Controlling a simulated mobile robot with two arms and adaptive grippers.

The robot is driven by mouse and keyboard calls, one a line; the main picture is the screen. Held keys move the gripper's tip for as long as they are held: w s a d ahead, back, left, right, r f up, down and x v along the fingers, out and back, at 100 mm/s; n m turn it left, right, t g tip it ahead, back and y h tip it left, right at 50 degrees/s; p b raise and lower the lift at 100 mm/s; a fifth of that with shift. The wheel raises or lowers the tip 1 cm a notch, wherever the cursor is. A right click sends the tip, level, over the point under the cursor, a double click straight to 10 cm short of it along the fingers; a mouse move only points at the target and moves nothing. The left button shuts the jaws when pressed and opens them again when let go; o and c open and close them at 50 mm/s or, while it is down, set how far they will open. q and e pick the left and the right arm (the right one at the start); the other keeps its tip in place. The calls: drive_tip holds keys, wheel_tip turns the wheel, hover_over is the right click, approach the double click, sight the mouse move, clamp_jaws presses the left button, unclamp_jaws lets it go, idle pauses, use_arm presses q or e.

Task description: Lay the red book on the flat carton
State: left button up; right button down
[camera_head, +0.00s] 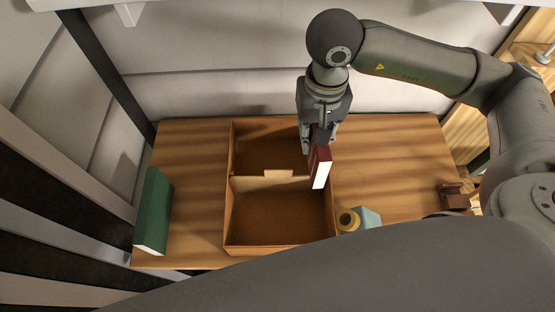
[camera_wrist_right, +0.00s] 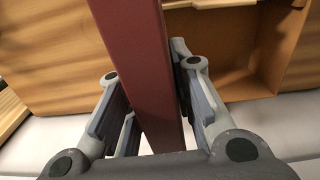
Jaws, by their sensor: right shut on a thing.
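The red book (camera_head: 320,168) hangs upright, its pale page edge facing the head camera. My right gripper (camera_head: 319,143) is shut on it. In the right wrist view the red book (camera_wrist_right: 137,60) stands between the two fingers of the gripper (camera_wrist_right: 152,95). Book and gripper are over the right side of a brown open carton (camera_head: 231,210), near its right wall. This carton has low walls and a divider (camera_head: 270,183) between two compartments, with no contents visible. I cannot tell whether the book touches the wall. My left gripper is not in view.
The carton stands on a wooden table (camera_head: 390,150). A green book (camera_head: 155,210) stands at the table's left end. A yellow roll (camera_head: 348,219) and a light blue object (camera_head: 368,217) are by the carton's front right corner. A dark brown object (camera_head: 454,197) is farther right.

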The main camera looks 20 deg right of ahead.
drive_tip(key=shift+s+a+r+m, duration=0.15)
drive_tip(key=shift+a+m, duration=0.2)
drive_tip(key=shift+m, duration=0.45)
drive_tip(key=s+a+m, duration=0.1)
drive_tip(key=m, duration=0.2)
drive_tip(key=m+p, duration=0.6)
drive_tip(key=m, duration=0.8)
hover_over(277, 151)
wheel_tip(277, 151, down, 10)
drive_tip(key=shift+r, duration=0.25)
drive_tip(key=shift+f, duration=0.3)
